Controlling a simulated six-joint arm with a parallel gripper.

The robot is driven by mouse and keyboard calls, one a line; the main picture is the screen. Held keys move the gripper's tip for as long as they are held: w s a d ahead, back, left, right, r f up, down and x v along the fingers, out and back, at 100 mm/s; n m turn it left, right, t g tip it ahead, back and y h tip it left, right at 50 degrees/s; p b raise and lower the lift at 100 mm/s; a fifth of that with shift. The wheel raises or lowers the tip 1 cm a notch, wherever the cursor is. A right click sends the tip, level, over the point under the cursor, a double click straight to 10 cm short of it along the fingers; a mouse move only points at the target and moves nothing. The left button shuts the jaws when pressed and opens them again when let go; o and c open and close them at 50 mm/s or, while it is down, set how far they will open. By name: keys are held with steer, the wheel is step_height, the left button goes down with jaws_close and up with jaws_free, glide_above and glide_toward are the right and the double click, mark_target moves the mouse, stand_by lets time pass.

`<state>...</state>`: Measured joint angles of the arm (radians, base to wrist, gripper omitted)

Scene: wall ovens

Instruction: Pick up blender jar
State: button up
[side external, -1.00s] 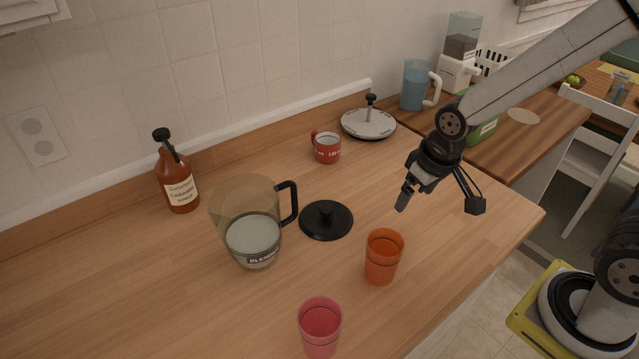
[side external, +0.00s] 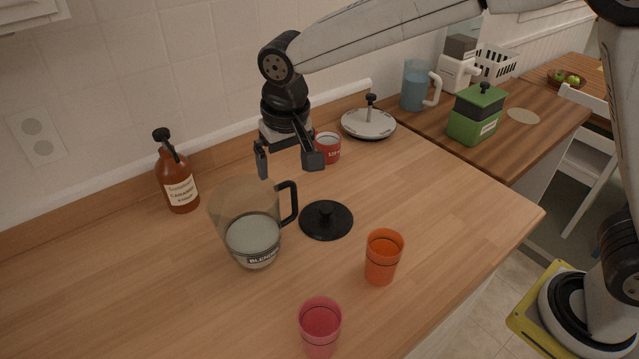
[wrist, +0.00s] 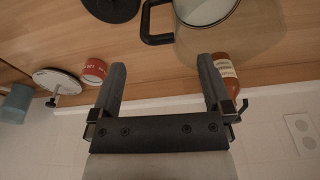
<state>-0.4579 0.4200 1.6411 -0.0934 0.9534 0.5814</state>
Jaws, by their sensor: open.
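The blender jar (side external: 240,225) is a clear, tinted jug with a black handle (side external: 289,203) on its right side and a "BLENDER" label near its base. It stands upright on the wooden counter. It also shows at the top of the wrist view (wrist: 205,14), handle to the left. My gripper (side external: 287,165) is open and empty, pointing down above and behind the handle, apart from the jar. In the wrist view my gripper (wrist: 165,68) has its two fingers spread, with the handle ahead of them. The black lid (side external: 326,219) lies right of the jar.
A syrup bottle (side external: 177,175) stands left of the jar near the wall. An orange cup (side external: 382,258) and a pink cup (side external: 320,326) stand in front. The counter's left front is clear.

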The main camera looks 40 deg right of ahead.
mark_target(284, 185)
steer(key=shift+w+f, duration=0.25)
steer(key=shift+f, duration=1.05)
steer(key=shift+w+d+f, duration=0.1)
steer(key=shift+w+f, duration=0.1)
steer(key=shift+f, duration=1.1)
steer(key=shift+w+f, duration=0.15)
steer(key=shift+f, duration=1.1)
jaws_close()
steer(key=shift+r, duration=0.15)
